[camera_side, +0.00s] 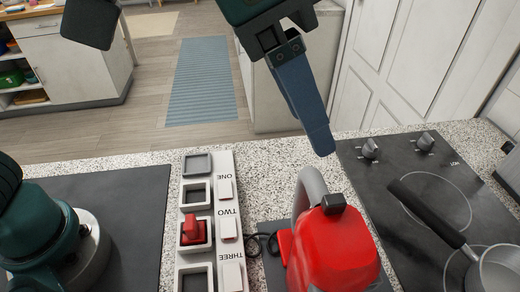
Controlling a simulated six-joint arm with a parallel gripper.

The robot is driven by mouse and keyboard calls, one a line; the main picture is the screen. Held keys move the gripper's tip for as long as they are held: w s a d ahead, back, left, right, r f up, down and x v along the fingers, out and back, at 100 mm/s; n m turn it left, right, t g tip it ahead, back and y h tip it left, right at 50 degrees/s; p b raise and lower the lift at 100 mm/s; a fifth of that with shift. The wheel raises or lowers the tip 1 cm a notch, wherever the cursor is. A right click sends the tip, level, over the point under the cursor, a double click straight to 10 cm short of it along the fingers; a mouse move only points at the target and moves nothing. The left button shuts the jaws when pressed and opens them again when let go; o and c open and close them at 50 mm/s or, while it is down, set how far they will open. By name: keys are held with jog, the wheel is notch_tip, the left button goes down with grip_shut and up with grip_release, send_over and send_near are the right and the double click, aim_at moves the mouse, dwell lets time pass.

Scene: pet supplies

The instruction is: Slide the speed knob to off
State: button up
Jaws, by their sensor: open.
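A red knob (192,229) sits in one square-framed slot of a pale panel (212,240) on the counter. The panel has a column of several square frames, with the words ONE, TWO and THREE beside them. The knob is in the third frame from the far end, next to the white plate by TWO. I see no label reading off. My gripper (322,148) hangs above the counter, to the right of and beyond the panel, pointing down. Its dark blue fingers overlap in this view, so the gap is hidden. It is open, holds nothing visible and is apart from the knob.
A red appliance (345,255) with a grey handle stands right of the panel, below my gripper in the picture. A black hob (365,160) with knobs and a pan (492,272) is at the right. Speckled counter (130,163) is bare beyond the dark left plate.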

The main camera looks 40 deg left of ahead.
aim_at(334, 199)
jog(key=shift+m+g, duration=0.3)
jog(key=shift+m, duration=0.2)
jog(key=s+d+f, duration=0.2)
jog(key=shift+d+f, duration=0.15)
jog(key=shift+d, duration=0.2)
jog(key=shift+d+f, duration=0.15)
jog(key=shift+f, duration=0.1)
jog(key=shift+x, duration=2.2)
grip_shut()
jog(key=shift+r, duration=0.1)
